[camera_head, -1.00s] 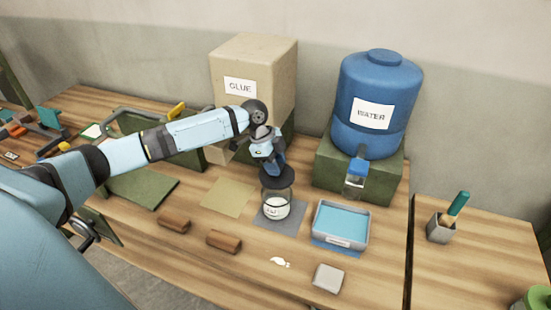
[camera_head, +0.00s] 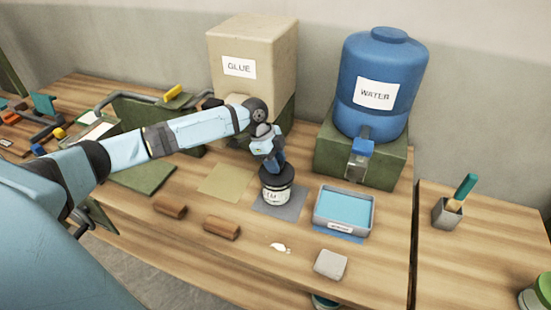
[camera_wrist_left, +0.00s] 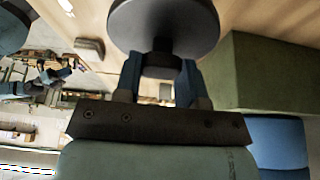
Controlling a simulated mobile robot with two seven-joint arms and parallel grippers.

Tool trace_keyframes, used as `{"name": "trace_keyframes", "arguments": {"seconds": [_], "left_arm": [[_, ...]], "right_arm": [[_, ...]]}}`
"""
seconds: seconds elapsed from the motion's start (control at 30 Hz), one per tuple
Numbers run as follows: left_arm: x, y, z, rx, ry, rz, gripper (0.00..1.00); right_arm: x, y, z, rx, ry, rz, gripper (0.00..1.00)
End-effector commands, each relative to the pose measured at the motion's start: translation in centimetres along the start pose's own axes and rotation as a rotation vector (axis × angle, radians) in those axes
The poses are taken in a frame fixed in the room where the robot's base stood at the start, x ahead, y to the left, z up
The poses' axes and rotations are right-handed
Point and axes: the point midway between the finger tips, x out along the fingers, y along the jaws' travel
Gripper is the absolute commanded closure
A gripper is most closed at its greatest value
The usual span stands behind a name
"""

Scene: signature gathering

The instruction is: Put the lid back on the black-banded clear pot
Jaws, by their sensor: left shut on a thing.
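The clear pot (camera_head: 277,196), with a pale label and white contents, stands upright on a grey-blue mat (camera_head: 292,209). My left gripper (camera_head: 272,168) points down over it, shut on the knob of the dark round lid (camera_head: 277,178). The lid looks level and is at the pot's mouth; I cannot tell whether it is fully seated. In the left wrist view, the fingers (camera_wrist_left: 160,68) grip the knob under the broad lid disc (camera_wrist_left: 163,25), which hides the pot. My right gripper is in neither view.
A blue water barrel (camera_head: 381,85) on a green stand and a glue box (camera_head: 252,70) stand behind. A tray of blue liquid (camera_head: 344,228) is close right of the pot. Brown blocks (camera_head: 222,228), a white scrap (camera_head: 280,248) and a grey block (camera_head: 330,264) lie in front.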

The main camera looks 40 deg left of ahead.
Motion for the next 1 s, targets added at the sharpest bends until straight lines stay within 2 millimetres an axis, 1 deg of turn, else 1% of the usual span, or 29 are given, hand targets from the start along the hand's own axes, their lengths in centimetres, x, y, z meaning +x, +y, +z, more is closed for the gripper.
{"name": "trace_keyframes", "arguments": {"seconds": [0.6, 1.0], "left_arm": [[0.07, 0.01, 0.04, -0.001, 0.000, 0.000, 0.86], [0.00, 0.02, -0.02, -0.001, 0.000, 0.000, 0.86]], "right_arm": [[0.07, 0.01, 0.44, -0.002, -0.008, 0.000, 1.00], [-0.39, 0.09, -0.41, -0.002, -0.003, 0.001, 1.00]]}}
